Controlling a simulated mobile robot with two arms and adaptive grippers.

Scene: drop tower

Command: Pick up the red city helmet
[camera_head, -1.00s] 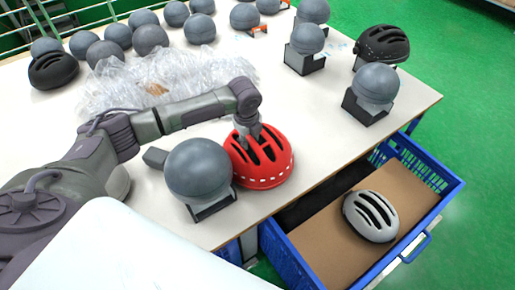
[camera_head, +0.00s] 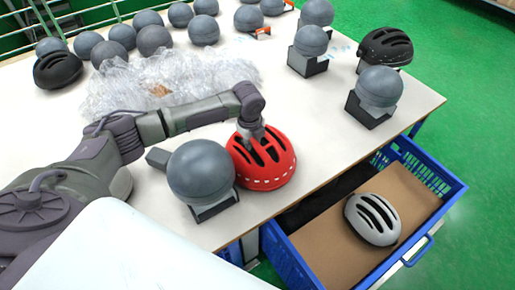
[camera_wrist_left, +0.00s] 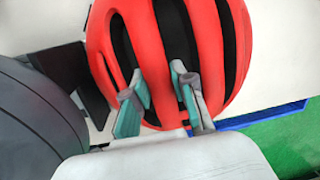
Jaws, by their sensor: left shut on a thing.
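The red city helmet (camera_head: 264,172) rests on the white table beside a grey ball on a black stand. My left gripper (camera_head: 254,134) reaches down onto its top from the left. In the left wrist view the red helmet (camera_wrist_left: 224,40) fills the middle, with dark vents between its ribs. The two fingers of the left gripper (camera_wrist_left: 166,95) are at the ribs and shut on the helmet, with a rib between them. The helmet's underside is hidden. My right gripper is not in view.
A grey ball (camera_head: 200,170) stands close left of the helmet. Crumpled clear plastic (camera_head: 165,80) lies behind. A blue crate (camera_head: 288,262) with a white helmet (camera_head: 371,219) on cardboard sits by the table's front edge. Several grey balls and black helmets stand farther back.

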